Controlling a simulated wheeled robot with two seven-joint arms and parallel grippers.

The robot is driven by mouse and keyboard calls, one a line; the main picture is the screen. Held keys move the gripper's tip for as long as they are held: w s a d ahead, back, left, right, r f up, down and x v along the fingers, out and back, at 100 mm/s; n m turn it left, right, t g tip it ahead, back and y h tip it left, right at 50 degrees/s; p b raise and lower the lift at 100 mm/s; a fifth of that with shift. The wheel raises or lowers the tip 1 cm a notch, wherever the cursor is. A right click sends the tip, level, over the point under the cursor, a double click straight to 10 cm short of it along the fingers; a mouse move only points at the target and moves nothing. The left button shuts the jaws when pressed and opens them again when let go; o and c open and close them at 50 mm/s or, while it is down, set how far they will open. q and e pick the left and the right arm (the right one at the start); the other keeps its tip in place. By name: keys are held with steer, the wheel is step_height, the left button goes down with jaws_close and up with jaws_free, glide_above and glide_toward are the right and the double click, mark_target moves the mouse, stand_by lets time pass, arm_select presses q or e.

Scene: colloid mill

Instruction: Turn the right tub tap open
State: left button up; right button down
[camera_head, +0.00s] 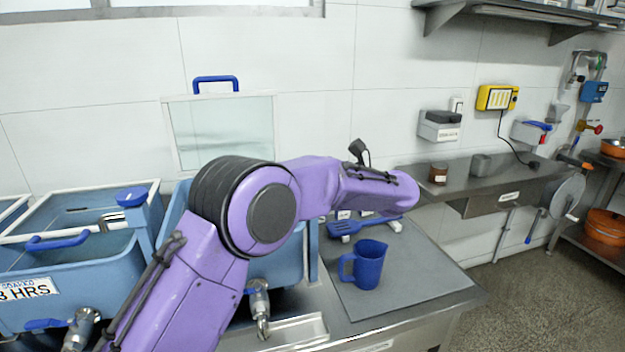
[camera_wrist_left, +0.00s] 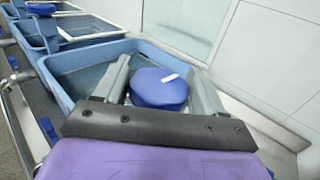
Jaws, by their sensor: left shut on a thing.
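The right tub (camera_head: 287,265) is blue and mostly hidden behind my left arm in the head view. A metal tap spout (camera_head: 260,306) hangs low on its front; any handle there is hidden by my arm. In the left wrist view, a round blue knob (camera_wrist_left: 160,90) with a white mark sits between the two grey fingers of my left gripper (camera_wrist_left: 158,76), at the edge of a blue tub (camera_wrist_left: 75,85). The gripper is shut on this knob. My left gripper is hidden behind the arm in the head view. My right gripper is not in view.
The left tub (camera_head: 88,260) has a blue round knob (camera_head: 131,196) and a tap (camera_head: 80,327) low in front. A blue jug (camera_head: 369,265) stands on the grey mat (camera_head: 420,275) to the right. A glass panel (camera_head: 222,130) with a blue handle stands behind.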

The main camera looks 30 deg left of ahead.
arm_select(q)
steer(key=shift+n+g, duration=0.5)
steer(key=shift+g, duration=0.3)
steer(key=o, duration=1)
steer(key=shift+c, duration=0.2)
steer(key=w+d+b, duration=0.1)
steer(key=d+b, duration=0.1)
steer(key=d, duration=0.8)
steer(key=shift+d, duration=0.2)
